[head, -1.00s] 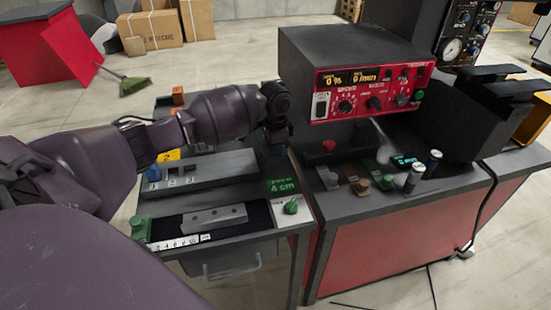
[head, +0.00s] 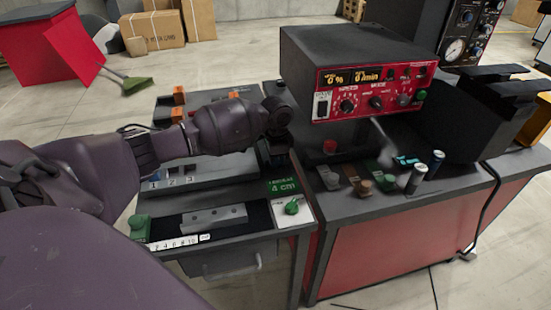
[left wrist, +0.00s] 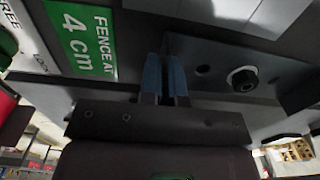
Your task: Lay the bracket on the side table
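The bracket (left wrist: 213,70) looks like a dark metal plate with a hole and a bolt head, with a thin upright flange. In the left wrist view my left gripper (left wrist: 165,75) has its two blue-grey fingers close together on either side of the flange and appears shut on it. In the head view this gripper (head: 277,150) is at the right edge of the low bench; its fingers and the bracket are mostly hidden or too dark to make out. The low bench (head: 230,233) on the left may be the side table; I cannot tell. My right gripper is not in view.
A green "4 cm" sign (head: 284,186) and a green knob (head: 292,207) are close to my left gripper. A grey block with holes (head: 214,217) lies in front. The red-fronted control box (head: 370,95) stands right, with small cylinders (head: 416,178) below it.

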